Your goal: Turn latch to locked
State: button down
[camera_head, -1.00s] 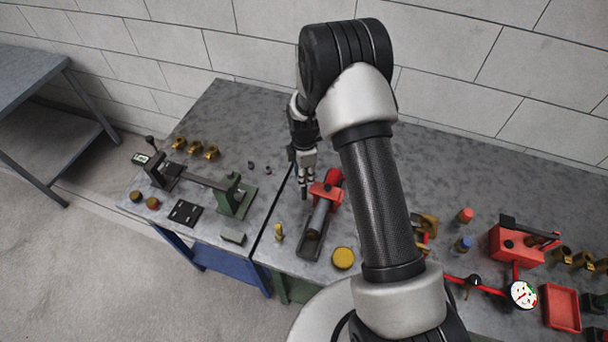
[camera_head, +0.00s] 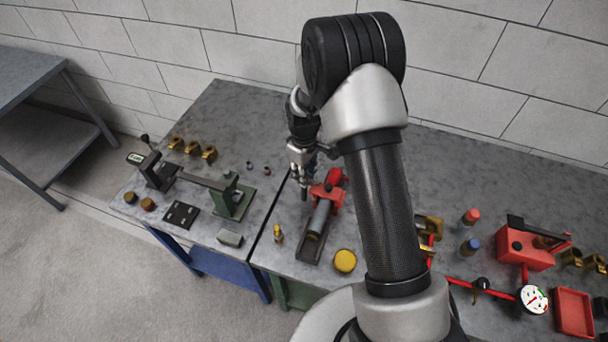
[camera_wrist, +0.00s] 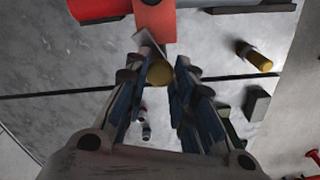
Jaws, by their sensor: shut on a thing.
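The latch shows in the wrist view as a round brass-coloured knob (camera_wrist: 160,72) beside a small grey plate (camera_wrist: 149,45), at the end of a red block (camera_wrist: 155,18). My gripper (camera_wrist: 158,66) has its two fingers on either side of the knob and is shut on it. In the head view my gripper (camera_head: 303,192) points down at the left side of the red fixture (camera_head: 329,190). The latch is too small and hidden there, and I cannot tell its exact angle.
A grey cylinder (camera_head: 319,216) lies in a dark cradle in front of the red fixture. A yellow disc (camera_head: 345,261) and a small brass fitting (camera_head: 278,234) are close by. A green-and-black fixture (camera_head: 232,197) stands to the left. Table behind my gripper is mostly clear.

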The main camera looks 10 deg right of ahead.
jog(key=m+b, duration=0.1)
jog(key=m, duration=0.4)
dwell(0.6)
jog(key=c, duration=1.3)
grip_release()
jog(key=shift+c, duration=0.2)
notch_tip(320, 180, up, 12)
